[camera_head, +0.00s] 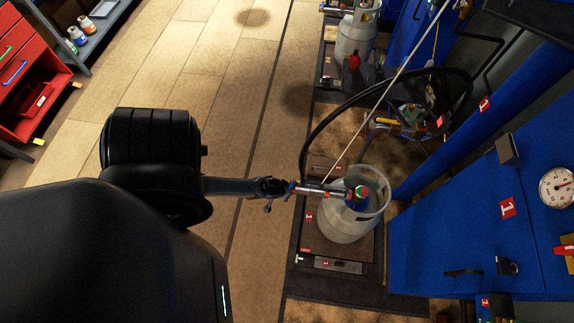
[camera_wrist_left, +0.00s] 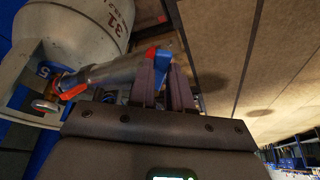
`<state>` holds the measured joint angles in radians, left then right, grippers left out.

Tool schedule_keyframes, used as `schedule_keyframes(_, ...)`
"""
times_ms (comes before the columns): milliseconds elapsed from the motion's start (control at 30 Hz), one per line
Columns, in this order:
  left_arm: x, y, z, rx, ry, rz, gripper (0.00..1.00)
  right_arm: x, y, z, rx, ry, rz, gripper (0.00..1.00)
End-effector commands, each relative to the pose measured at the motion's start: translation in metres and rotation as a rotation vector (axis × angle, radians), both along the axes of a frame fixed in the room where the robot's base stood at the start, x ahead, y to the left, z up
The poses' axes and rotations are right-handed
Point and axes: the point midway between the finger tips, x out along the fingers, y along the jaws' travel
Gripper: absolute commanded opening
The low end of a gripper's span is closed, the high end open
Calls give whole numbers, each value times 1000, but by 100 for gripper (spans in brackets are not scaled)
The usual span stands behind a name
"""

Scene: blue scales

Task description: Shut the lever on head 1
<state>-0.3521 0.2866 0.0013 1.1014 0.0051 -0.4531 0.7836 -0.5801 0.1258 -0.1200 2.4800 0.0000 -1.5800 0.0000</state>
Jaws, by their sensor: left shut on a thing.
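A silver filling head (camera_head: 325,191) with red and blue parts sits at the top of a white gas cylinder (camera_head: 345,222) on scale 1. Its silver body also shows in the left wrist view (camera_wrist_left: 115,70). My left gripper (camera_head: 286,188) reaches it from the left. In the left wrist view its fingers (camera_wrist_left: 165,82) are closed at the blue end piece (camera_wrist_left: 158,54) of the head, which I take to be the lever. The fingers hide part of this piece, so the lever's exact angle is unclear. My right gripper is not in view.
A black hose (camera_head: 312,135) arches over from the head to the right. A blue cabinet (camera_head: 430,235) with a gauge (camera_head: 557,187) stands at right. Another cylinder (camera_head: 355,38) stands farther back. A red tool chest (camera_head: 30,70) is far left. The floor between is clear.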

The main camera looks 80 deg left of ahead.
Motion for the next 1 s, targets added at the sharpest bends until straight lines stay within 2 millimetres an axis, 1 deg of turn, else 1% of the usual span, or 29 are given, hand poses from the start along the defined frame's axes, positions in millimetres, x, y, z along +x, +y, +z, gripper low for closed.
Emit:
schedule_keyframes(33, 1, -5, 4, -6, -3, 56, 0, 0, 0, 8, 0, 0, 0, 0)
schedule_keyframes(100, 2, -7, 3, -6, -2, 127, 0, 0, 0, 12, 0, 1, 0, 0)
schedule_keyframes(300, 9, -13, 1, -5, -3, 307, 0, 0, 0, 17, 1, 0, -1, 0)
schedule_keyframes(500, 17, -16, 0, -3, -3, 446, 0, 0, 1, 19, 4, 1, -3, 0)
schedule_keyframes(733, 23, -18, 0, -1, -2, 548, 0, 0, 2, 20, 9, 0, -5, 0)
schedule_keyframes(1000, 25, -18, 0, 0, -2, 590, 0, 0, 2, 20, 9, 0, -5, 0)
